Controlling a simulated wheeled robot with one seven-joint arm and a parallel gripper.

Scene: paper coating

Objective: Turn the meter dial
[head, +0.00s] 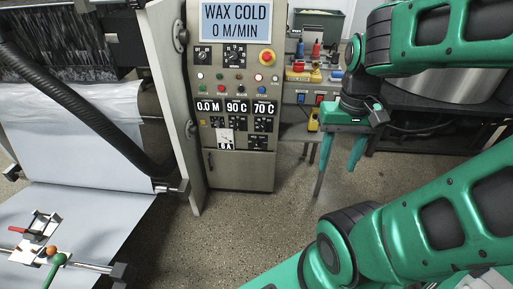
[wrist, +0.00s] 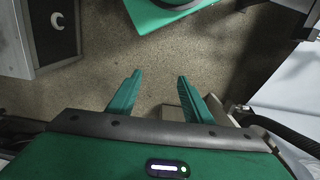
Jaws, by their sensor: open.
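The grey control cabinet (head: 240,168) stands upright at the centre of the head view, its panel facing me. Its panel carries dark dial plates, with a round dial (head: 233,56) at the top middle and a small white meter face (head: 226,138) lower down. I cannot tell which of these is the meter dial. My gripper (head: 338,166) hangs to the right of the cabinet, fingers pointing down, apart from the panel. In the wrist view my gripper (wrist: 159,76) is open and empty above the floor. The panel's dials are not visible in the wrist view.
The cabinet's screen (head: 235,23) reads "WAX COLD 0 M/MIN". A red emergency button (head: 267,57) sits near the round dial. White paper (head: 85,205) on rollers lies left. Speckled floor (head: 240,230) is clear in front.

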